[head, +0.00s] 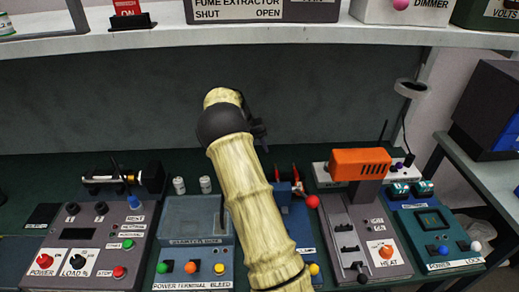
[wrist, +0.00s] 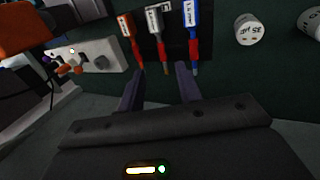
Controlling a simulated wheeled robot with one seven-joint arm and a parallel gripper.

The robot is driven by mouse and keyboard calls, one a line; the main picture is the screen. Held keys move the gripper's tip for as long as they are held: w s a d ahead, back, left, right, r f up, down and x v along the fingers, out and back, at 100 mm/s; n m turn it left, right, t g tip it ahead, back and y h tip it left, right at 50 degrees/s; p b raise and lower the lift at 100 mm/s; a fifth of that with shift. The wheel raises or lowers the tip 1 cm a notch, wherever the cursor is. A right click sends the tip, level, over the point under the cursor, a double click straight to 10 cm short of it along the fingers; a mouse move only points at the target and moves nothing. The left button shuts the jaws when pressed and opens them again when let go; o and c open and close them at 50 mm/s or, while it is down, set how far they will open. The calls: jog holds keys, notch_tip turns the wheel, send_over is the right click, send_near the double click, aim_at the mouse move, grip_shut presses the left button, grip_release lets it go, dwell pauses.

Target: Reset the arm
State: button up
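My gripper (wrist: 159,84) shows in the wrist view with its two dark fingers apart. Nothing is visible between them. In the head view my pale arm rises through the middle of the picture, bent at a dark joint. It hides part of the bench, and the fingers cannot be made out there.
The bench holds a grey power and load console (head: 83,244), a bleed console (head: 195,250), a heat console (head: 365,240) with an orange block (head: 360,164), and a teal lock console (head: 433,235). Two small white cylinders (head: 179,185) stand behind. A shelf (head: 300,36) runs above.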

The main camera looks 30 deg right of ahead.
jog(key=shift+s+d, duration=0.1)
dwell(0.3)
jog(key=shift+r, duration=0.1)
jog(key=s+a+r+n+t+y, duration=0.2)
jog(key=s+a, duration=0.9)
jog(key=s, duration=0.2)
jog(key=s+a+r+n+t+y, duration=0.2)
jog(key=s+a+n, duration=0.1)
jog(key=s+a, duration=0.8)
jog(key=s, duration=0.3)
jog(key=shift+s+a+r+t, duration=0.15)
jog(key=shift+s+r+t, duration=0.1)
jog(key=shift+s+t, duration=0.05)
dwell(0.7)
